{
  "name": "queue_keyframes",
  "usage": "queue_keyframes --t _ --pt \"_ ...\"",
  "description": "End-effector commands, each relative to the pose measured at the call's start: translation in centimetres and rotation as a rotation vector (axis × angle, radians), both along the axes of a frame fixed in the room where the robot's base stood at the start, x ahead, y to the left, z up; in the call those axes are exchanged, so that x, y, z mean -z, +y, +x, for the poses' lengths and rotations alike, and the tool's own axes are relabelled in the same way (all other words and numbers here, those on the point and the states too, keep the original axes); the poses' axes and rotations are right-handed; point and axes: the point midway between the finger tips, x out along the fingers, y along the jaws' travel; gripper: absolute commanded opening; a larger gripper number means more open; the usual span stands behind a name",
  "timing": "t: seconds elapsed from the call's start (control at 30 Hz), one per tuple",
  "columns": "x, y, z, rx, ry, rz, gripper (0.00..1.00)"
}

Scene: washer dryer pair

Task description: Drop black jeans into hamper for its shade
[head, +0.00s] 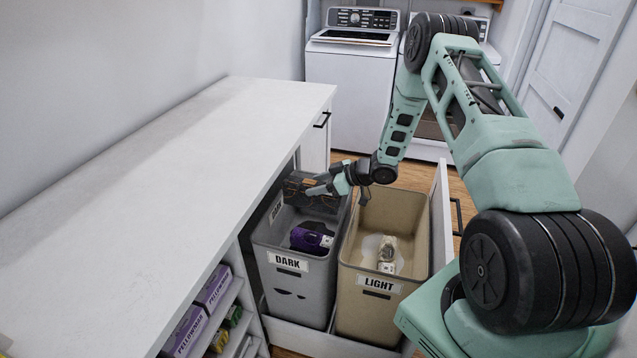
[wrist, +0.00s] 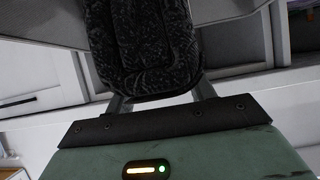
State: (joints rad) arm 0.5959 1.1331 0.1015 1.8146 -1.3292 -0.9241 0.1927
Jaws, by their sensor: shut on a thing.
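My gripper (head: 322,188) is shut on the black jeans (head: 299,186), a dark folded bundle, above the back part of the grey hamper labelled DARK (head: 288,262). In the wrist view, the jeans (wrist: 145,48) show as dark patterned cloth between the fingers of my gripper (wrist: 162,97). A purple folded item (head: 311,238) lies inside the grey hamper. The beige hamper labelled LIGHT (head: 376,283) stands to its right with a pale folded item (head: 388,254) inside. The jeans' exact height above the rim is hard to tell.
Both hampers stand in a pulled-out white drawer (head: 439,214). A white counter (head: 175,150) runs along the left, with shelves of purple boxes (head: 213,288) under its edge. A white washer (head: 350,85) stands at the back.

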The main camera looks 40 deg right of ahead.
Motion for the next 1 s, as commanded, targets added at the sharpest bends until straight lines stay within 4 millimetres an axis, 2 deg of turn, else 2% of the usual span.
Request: queue_keyframes --t 0.03,0.23,0.6,0.63,0.7,1.0 --pt "1.0 0.0 0.1 0.0 -0.003 0.001 0.13" --pt "2.8 0.0 0.1 0.0 -0.004 0.0 0.13" --pt "3.1 0.0 0.1 -0.001 -0.004 -0.001 0.13" --pt "3.1 0.0 0.1 -0.001 -0.004 -0.001 0.63" --pt "3.1 0.0 0.1 0.0 -0.004 0.0 0.8" --pt "3.3 -0.1 -0.1 0.001 0.0 -0.001 0.8"
